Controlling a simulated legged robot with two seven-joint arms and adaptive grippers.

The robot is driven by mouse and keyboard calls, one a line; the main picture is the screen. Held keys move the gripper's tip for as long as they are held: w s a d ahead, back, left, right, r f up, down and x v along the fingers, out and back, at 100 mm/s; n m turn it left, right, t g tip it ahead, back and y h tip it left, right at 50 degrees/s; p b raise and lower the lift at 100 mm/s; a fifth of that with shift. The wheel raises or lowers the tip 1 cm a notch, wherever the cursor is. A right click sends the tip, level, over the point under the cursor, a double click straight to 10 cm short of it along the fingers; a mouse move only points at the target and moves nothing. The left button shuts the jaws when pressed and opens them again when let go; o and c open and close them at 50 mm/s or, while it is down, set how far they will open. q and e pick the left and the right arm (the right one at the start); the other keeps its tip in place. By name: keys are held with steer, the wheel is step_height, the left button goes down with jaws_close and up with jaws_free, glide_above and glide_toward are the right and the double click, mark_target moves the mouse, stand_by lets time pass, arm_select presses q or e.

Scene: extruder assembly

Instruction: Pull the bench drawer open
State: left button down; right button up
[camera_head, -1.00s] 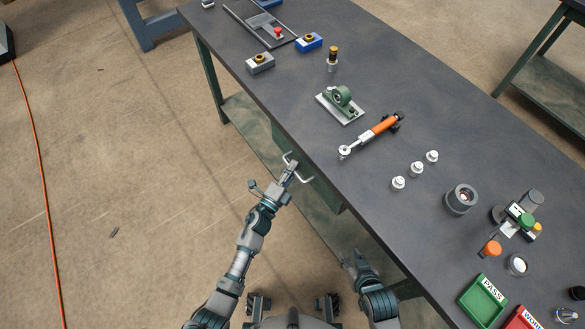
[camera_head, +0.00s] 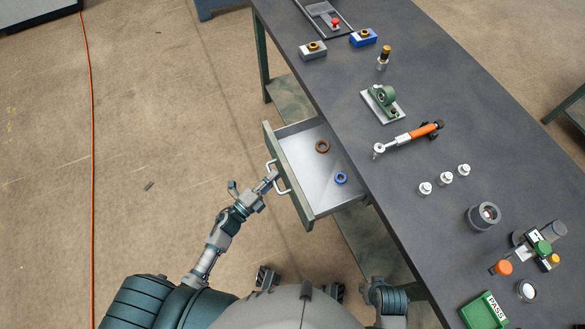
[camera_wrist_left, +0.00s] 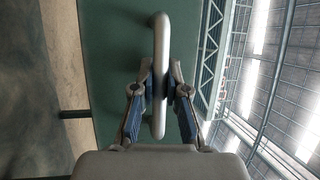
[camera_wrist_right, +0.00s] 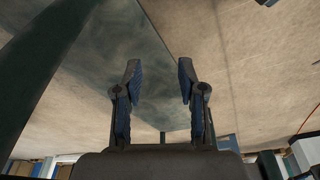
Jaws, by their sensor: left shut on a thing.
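The bench drawer (camera_head: 306,168) stands pulled out from under the bench, with its green front (camera_head: 287,178) facing the lower left. A brown ring (camera_head: 322,146) and a blue ring (camera_head: 341,178) lie on its pale floor. My left gripper (camera_head: 272,177) is shut on the drawer's pale bar handle (camera_head: 281,190). In the left wrist view the fingers (camera_wrist_left: 161,85) close around the handle (camera_wrist_left: 161,40), against the green front. My right gripper (camera_wrist_right: 156,75) is open and empty in the right wrist view. In the head view its fingers are hard to make out near the bench's near edge.
The dark bench top (camera_head: 345,75) holds a torque wrench (camera_head: 408,138), a green bearing block (camera_head: 382,99), several small white parts and a green PASS tray (camera_head: 484,312).

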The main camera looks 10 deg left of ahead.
arm_select(q)
steer(key=s+a, duration=0.4)
steer(key=a, duration=0.1)
steer(key=shift+s+a+f, duration=0.25)
steer(key=shift+a+f, duration=0.05)
steer(key=shift+f, duration=0.05)
arm_select(e)
steer(key=shift+x, duration=0.9)
arm_select(q)
steer(key=c, duration=1.2)
jaws_free()
steer(key=shift+w+r, duration=0.1)
steer(key=v, duration=1.2)
steer(key=shift+a, duration=0.1)
steer(key=shift+y+p, duration=0.3)
arm_select(e)
steer(key=shift+r, duration=0.1)
